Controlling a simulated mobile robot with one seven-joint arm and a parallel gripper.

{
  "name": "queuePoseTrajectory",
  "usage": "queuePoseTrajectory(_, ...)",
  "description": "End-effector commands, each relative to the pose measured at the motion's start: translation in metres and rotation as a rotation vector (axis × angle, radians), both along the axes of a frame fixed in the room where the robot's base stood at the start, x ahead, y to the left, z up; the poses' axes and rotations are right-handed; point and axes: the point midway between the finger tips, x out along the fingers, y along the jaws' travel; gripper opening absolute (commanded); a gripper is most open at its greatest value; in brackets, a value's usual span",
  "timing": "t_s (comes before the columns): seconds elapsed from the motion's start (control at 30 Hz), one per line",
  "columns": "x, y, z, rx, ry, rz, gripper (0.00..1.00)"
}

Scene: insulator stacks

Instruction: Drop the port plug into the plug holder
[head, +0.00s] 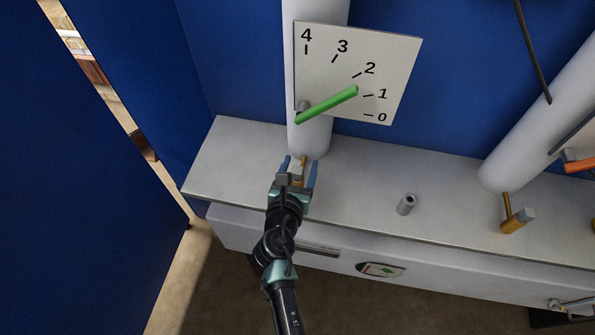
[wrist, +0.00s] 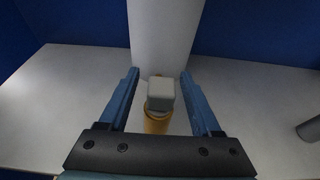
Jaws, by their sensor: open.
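The port plug (wrist: 161,94) is a light grey squared block on top of a brass port (wrist: 156,124) at the foot of a white column. My gripper (wrist: 160,74) is open, with one blue finger on each side of the plug and a visible gap on both sides. In the head view my gripper (head: 300,163) is at the left column's base and mostly hides the plug. A short grey hollow cylinder, which looks like the plug holder (head: 406,204), stands upright on the shelf to the right. It also shows at the wrist view's right edge (wrist: 309,129).
The white shelf (head: 370,180) is clear between my gripper and the cylinder. A dial plate (head: 385,60) with a green pointer (head: 328,104) hangs above. Blue walls stand behind and left.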

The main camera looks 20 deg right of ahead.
Motion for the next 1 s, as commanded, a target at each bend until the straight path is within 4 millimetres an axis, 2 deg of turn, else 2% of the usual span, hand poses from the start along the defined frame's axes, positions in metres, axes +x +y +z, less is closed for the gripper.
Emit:
queuePoseTrajectory(0.33, 0.0051, -0.0039, -0.0022, 0.000, 0.000, -0.001, 0.65)
queuePoseTrajectory(0.7, 0.0051, -0.0036, -0.0021, 0.000, 0.000, 0.000, 0.00)
queuePoseTrajectory(1.0, 0.0052, -0.0035, -0.0017, 0.000, 0.000, 0.000, 0.00)
